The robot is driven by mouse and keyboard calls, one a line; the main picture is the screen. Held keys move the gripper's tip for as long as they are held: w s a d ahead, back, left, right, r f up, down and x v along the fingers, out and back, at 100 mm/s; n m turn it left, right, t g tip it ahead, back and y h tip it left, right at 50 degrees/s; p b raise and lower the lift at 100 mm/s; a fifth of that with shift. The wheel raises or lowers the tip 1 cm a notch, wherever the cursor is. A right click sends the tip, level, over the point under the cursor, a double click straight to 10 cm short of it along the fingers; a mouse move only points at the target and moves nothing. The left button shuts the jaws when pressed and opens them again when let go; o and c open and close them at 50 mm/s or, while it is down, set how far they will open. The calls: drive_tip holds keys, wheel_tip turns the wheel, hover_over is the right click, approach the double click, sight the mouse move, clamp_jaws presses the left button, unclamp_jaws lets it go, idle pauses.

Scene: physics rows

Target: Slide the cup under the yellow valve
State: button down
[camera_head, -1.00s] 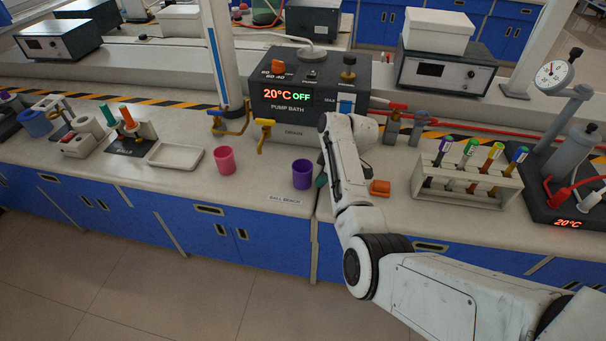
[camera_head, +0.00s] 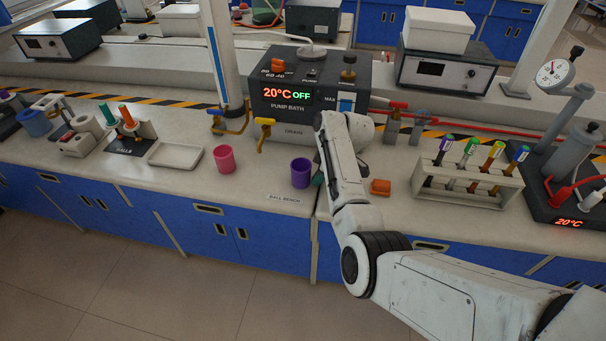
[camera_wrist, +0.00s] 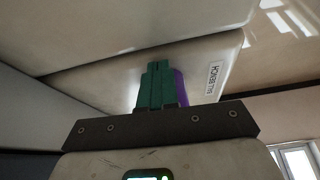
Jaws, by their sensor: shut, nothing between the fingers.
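A purple cup (camera_head: 301,174) stands upright on the bench, right of a pink cup (camera_head: 224,160). A yellow valve (camera_head: 264,134) hangs from the front of the pump bath at its drain, behind and left of the purple cup. My gripper (camera_head: 318,180) is low at the right side of the purple cup, mostly hidden by my arm. In the wrist view its green fingers (camera_wrist: 155,86) are together and empty, and a strip of the purple cup (camera_wrist: 181,88) shows just beyond them. I cannot tell whether they touch the cup.
A white tray (camera_head: 175,154) lies left of the pink cup. An orange block (camera_head: 380,187) and a tube rack (camera_head: 466,184) stand to the right. The bench between the cups is clear.

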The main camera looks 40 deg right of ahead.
sight(275, 177)
drive_tip(key=shift+w+a+b, duration=1.15)
drive_tip(key=shift+w+b, duration=0.1)
drive_tip(key=shift+w, duration=0.45)
drive_tip(key=shift+w+a+b, duration=1.15)
drive_tip(key=shift+w+b, duration=0.05)
drive_tip(key=shift+w, duration=0.5)
drive_tip(key=shift+w+a+b, duration=1.15)
drive_tip(key=shift+w+b, duration=0.1)
drive_tip(key=shift+w, duration=0.45)
drive_tip(key=shift+s+d+r+p, duration=0.1)
drive_tip(key=shift+s+d+p, duration=0.4)
drive_tip(key=shift+s+p, duration=0.35)
drive_tip(key=shift+s+d+p, duration=0.2)
drive_tip(key=shift+s+p, duration=0.05)
drive_tip(key=shift+p, duration=0.2)
wheel_tip(275, 177, up, 8)
drive_tip(key=p, duration=0.7)
